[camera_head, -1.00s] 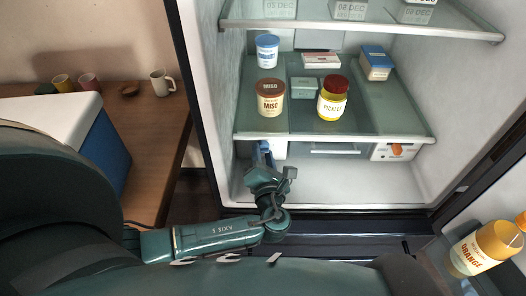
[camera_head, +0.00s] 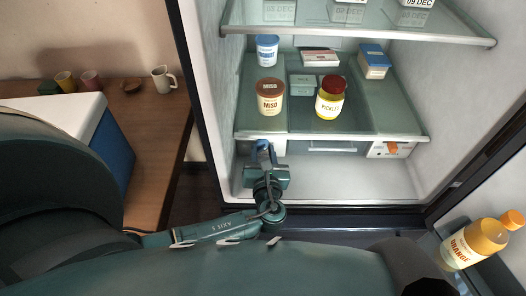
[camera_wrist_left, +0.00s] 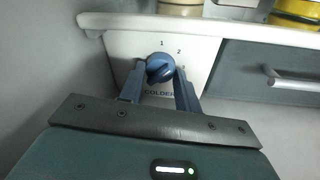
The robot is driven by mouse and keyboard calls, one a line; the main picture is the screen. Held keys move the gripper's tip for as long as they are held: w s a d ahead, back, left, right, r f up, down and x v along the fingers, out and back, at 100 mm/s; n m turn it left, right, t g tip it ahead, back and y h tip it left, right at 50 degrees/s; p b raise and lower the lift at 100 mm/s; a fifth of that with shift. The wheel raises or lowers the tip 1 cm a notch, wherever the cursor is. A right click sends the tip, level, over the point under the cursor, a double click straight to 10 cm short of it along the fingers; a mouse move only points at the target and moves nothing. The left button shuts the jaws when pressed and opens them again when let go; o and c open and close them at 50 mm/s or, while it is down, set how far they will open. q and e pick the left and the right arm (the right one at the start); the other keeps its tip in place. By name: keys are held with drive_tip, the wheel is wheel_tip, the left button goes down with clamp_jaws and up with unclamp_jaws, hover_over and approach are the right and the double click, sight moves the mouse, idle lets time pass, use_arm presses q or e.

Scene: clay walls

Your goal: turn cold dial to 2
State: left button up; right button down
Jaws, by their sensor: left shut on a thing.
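The cold dial (camera_wrist_left: 160,68) is a round blue knob on a white panel under the fridge's lower shelf, at its left end. The panel (camera_wrist_left: 120,50) reads "1" above the knob, "2" to its upper right and "COLDER" below. The knob's ridge looks slanted, up at its right end; its exact setting is hard to read. My left gripper (camera_wrist_left: 160,85) is shut on the knob, one blue finger on each side. In the head view my left gripper (camera_head: 263,153) reaches up to the panel and mostly covers the dial. My right gripper is out of view.
An orange dial (camera_head: 392,148) sits on another white panel at the right, past a grey drawer (camera_head: 325,147). A miso tub (camera_head: 270,97) and a pickle jar (camera_head: 330,97) stand on the shelf above. The fridge floor (camera_head: 345,180) is clear.

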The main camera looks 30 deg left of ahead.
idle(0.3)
use_arm(q)
drive_tip(key=o, duration=1)
